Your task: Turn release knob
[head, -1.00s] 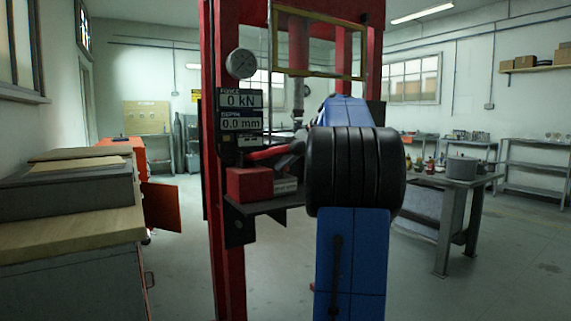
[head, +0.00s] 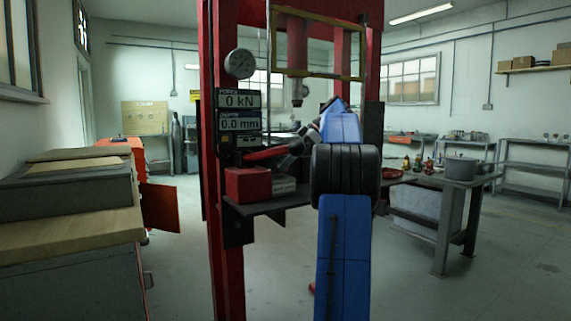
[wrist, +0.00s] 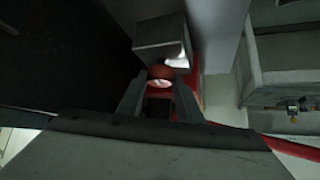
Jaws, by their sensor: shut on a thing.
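A small round red knob (wrist: 160,73) with a bright highlight sits between the fingertips in the wrist view. I take it to be the release knob. My gripper (wrist: 161,83) is shut on it, with one dark finger on each side. In the head view my gripper (head: 283,160) is at the press, beside a red lever (head: 264,154) and above the red box (head: 248,185). The knob cannot be made out in the head view; my arm and gripper likely cover it.
The red press frame (head: 228,270) stands in front of me, with a gauge (head: 240,64) and displays (head: 239,110) reading 0 kN and 0.0 mm. A workbench (head: 70,250) is at left. A metal table (head: 440,182) is at right.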

